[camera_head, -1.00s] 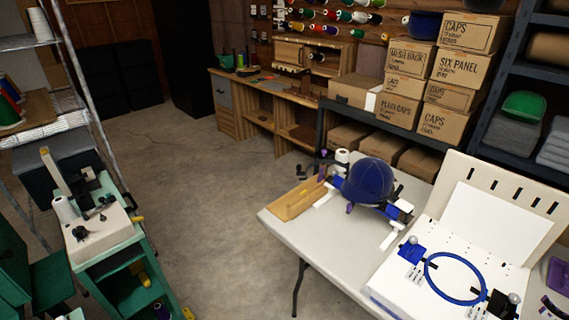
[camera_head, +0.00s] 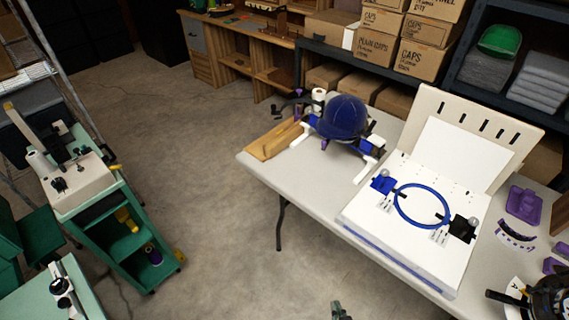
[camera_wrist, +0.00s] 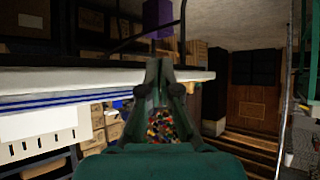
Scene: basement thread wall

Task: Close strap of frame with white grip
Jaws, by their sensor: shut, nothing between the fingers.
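A blue cap (camera_head: 343,117) sits on a frame holder (camera_head: 368,166) with white bars at the table's far left corner. A small purple part (camera_head: 324,144) hangs below its brim. My gripper (camera_head: 338,308) barely shows at the bottom edge, in front of the table and apart from everything. In the wrist view my gripper (camera_wrist: 165,68) is shut and empty.
A white hooping board (camera_head: 375,222) with a blue hoop (camera_head: 422,206) covers the middle of the white table (camera_head: 268,172). Purple pieces (camera_head: 524,203) lie to its right. A green cart (camera_head: 125,235) stands at left. The floor (camera_head: 215,195) between is clear.

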